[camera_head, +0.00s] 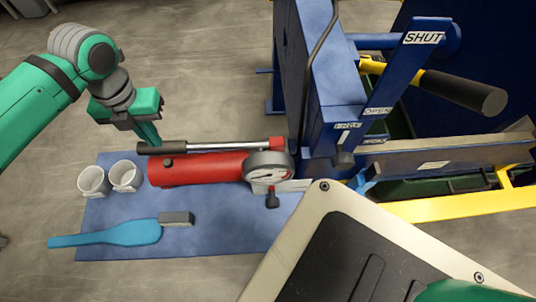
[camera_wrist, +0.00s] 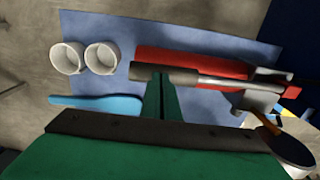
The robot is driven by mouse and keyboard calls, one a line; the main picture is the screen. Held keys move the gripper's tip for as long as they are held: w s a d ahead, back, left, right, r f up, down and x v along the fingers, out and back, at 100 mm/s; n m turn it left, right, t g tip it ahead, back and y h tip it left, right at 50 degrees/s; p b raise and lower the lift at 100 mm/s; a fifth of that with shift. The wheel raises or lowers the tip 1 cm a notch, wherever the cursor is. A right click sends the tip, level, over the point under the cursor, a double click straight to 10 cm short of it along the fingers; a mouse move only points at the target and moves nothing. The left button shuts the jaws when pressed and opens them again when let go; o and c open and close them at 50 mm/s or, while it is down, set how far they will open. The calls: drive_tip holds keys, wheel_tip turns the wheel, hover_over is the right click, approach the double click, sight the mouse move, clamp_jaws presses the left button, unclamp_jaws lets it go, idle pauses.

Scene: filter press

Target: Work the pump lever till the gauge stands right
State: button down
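The red pump (camera_head: 205,168) lies on a blue mat (camera_head: 215,235). Its lever, with a black grip (camera_head: 160,148) and a silver rod (camera_head: 225,146), lies low along the top of the pump body. The round gauge (camera_head: 268,172) is at the pump's right end; its dial is partly visible, but I cannot read the needle. My gripper (camera_head: 150,132) is above the grip near its left end. In the wrist view my gripper (camera_wrist: 161,78) has its fingers together, tips overlapping the black grip (camera_wrist: 165,73); I cannot tell whether they touch it.
Two white cups (camera_head: 93,181) (camera_head: 125,176) stand left of the pump. The blue press frame (camera_head: 325,80) with a SHUT/OPEN lever (camera_head: 400,65) stands at right. Floor behind the mat is clear.

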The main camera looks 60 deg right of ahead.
wheel_tip(320, 180, up, 9)
drive_tip(key=s, duration=0.1)
drive_tip(key=shift+d+r, duration=0.15)
drive_tip(key=shift+d, duration=0.25)
drive_tip(key=shift+s, duration=0.15)
idle(1.6)
drive_tip(key=f, duration=0.3)
drive_tip(key=w+f, duration=0.1)
drive_tip(key=f, duration=0.5)
drive_tip(key=shift+w+a+f, duration=0.15)
drive_tip(key=shift+a+f, duration=0.1)
drive_tip(key=shift+a, duration=0.15)
wheel_tip(320, 180, up, 10)
drive_tip(key=s, duration=0.1)
drive_tip(key=shift+s+d+f, duration=0.15)
drive_tip(key=shift+d+f, duration=0.1)
drive_tip(key=shift+d, duration=0.2)
drive_tip(key=shift+f, duration=0.1)
